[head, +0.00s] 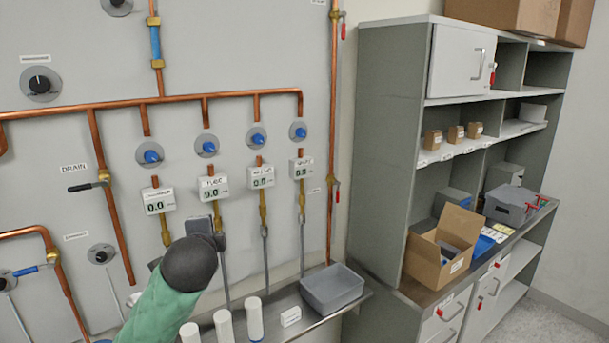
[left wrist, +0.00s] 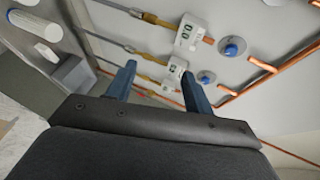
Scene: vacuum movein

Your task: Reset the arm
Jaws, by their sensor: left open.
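My left arm, in a green sleeve with a dark wrist, comes up from the lower left of the head view. Its gripper (head: 208,230) is in front of the wall panel, below the white digital gauge (head: 213,188), and is partly hidden by the wrist. In the left wrist view the two blue-grey fingers of my left gripper (left wrist: 158,70) stand apart with nothing held between them. Behind them a white gauge (left wrist: 175,72) and brass fittings show; I cannot tell the distance. My right gripper is in neither view.
Copper pipes (head: 200,98) and blue knobs (head: 257,138) line the panel. Below, a metal ledge (head: 290,326) carries white bottles (head: 254,318) and a grey bin (head: 332,288). A grey cabinet (head: 386,140) stands at right, with an open cardboard box (head: 425,262) on its counter.

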